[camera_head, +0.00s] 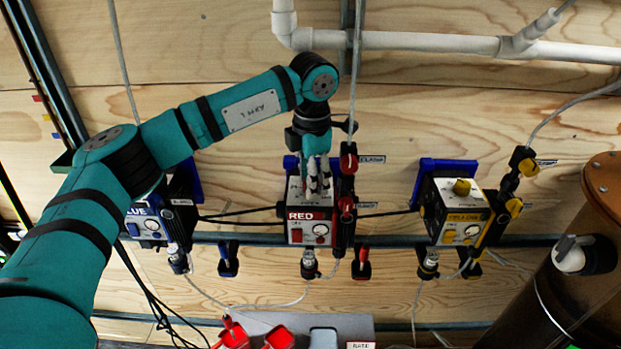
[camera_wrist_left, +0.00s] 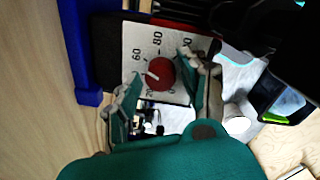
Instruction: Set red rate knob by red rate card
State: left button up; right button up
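The red rate knob (camera_wrist_left: 160,73) sits on a pale dial plate (camera_wrist_left: 140,42) with printed numbers, 60 and 80 among them. Its white pointer mark is towards the left, near the 60 side. The dial is on top of the white box marked RED (camera_head: 308,228), where my left gripper (camera_head: 318,187) hides the knob in the head view. My left gripper (camera_wrist_left: 162,90) is open, with one finger on each side of the knob; I cannot tell whether they touch it. A small label reading RATE (camera_head: 360,345) is cut off at the bottom edge. My right gripper is not in view.
A blue-marked box (camera_head: 150,224) stands to the left and a yellow-marked box (camera_head: 458,212) to the right. Red clamp parts (camera_head: 347,162) stand close beside the gripper. White pipes (camera_head: 410,41) run above. A grey tray (camera_head: 352,322) with red pieces is below.

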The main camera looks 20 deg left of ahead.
pick_arm(q)
jog(key=shift+o, duration=0.5)
notch_tip(320, 180, up, 12)
jog(key=shift+s+d, duration=0.2)
jog(key=shift+f, duration=0.15)
